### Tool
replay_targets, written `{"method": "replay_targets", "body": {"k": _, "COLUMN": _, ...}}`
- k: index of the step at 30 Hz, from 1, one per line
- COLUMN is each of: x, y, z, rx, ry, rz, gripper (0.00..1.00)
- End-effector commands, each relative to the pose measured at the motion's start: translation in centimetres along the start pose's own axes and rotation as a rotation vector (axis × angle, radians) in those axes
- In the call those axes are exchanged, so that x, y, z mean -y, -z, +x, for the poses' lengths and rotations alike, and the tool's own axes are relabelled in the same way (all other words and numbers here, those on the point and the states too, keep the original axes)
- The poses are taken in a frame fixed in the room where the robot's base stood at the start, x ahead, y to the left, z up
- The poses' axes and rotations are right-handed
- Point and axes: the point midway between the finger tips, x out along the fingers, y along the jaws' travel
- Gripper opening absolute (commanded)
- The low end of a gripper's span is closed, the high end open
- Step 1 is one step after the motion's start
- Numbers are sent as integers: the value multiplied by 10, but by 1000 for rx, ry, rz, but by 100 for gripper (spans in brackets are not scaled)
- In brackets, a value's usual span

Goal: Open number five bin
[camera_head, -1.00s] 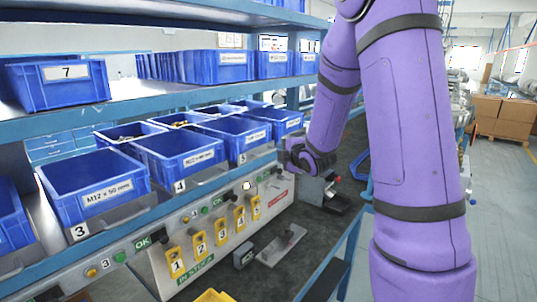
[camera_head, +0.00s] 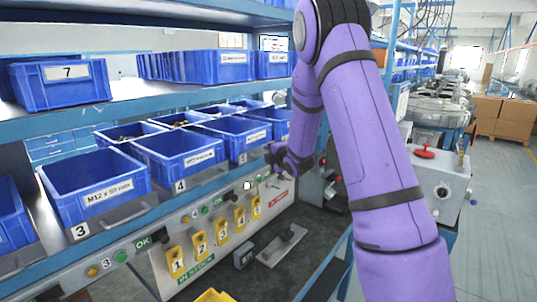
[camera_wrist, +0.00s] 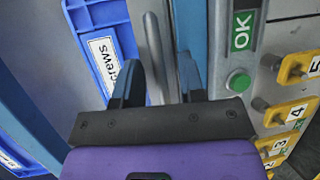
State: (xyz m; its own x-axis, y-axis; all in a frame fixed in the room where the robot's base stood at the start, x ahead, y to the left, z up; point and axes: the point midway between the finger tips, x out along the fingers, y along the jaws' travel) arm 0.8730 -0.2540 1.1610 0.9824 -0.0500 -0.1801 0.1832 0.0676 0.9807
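The number five bin (camera_head: 238,131) is a blue box on the middle shelf, with its "5" tag (camera_head: 243,158) on the shelf edge below it. In the wrist view a blue bin (camera_wrist: 103,47) with a label ending in "screws" is at the left. A grey metal handle (camera_wrist: 155,55) stands beside that bin, between the two dark fingers of my gripper (camera_wrist: 158,82). The fingers are apart, one on each side of the handle; contact is not clear. In the head view my gripper (camera_head: 272,155) is by the right end of the shelf edge, partly hidden by my wrist.
Bins three (camera_head: 95,186) and four (camera_head: 180,152) stand to the left. Below is a panel with an OK button (camera_wrist: 238,80) and yellow numbered tags (camera_head: 198,245). A grey machine with a red knob (camera_head: 424,153) stands right of my arm.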

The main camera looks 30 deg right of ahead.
Motion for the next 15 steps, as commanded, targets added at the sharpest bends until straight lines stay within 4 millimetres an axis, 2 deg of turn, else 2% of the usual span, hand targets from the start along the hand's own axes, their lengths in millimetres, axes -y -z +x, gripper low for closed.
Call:
{"method": "replay_targets", "body": {"k": 4, "x": 0, "y": 0, "z": 9, "rx": 0, "ry": 0, "rz": 1, "gripper": 36}}
{"method": "replay_targets", "body": {"k": 13, "x": 0, "y": 0, "z": 11, "rx": 0, "ry": 1, "rz": 1, "gripper": 36}}
{"method": "replay_targets", "body": {"k": 14, "x": 0, "y": 0, "z": 11, "rx": 0, "ry": 1, "rz": 1, "gripper": 32}}
{"method": "replay_targets", "body": {"k": 15, "x": 0, "y": 0, "z": 11, "rx": 0, "ry": 1, "rz": 1, "gripper": 23}}
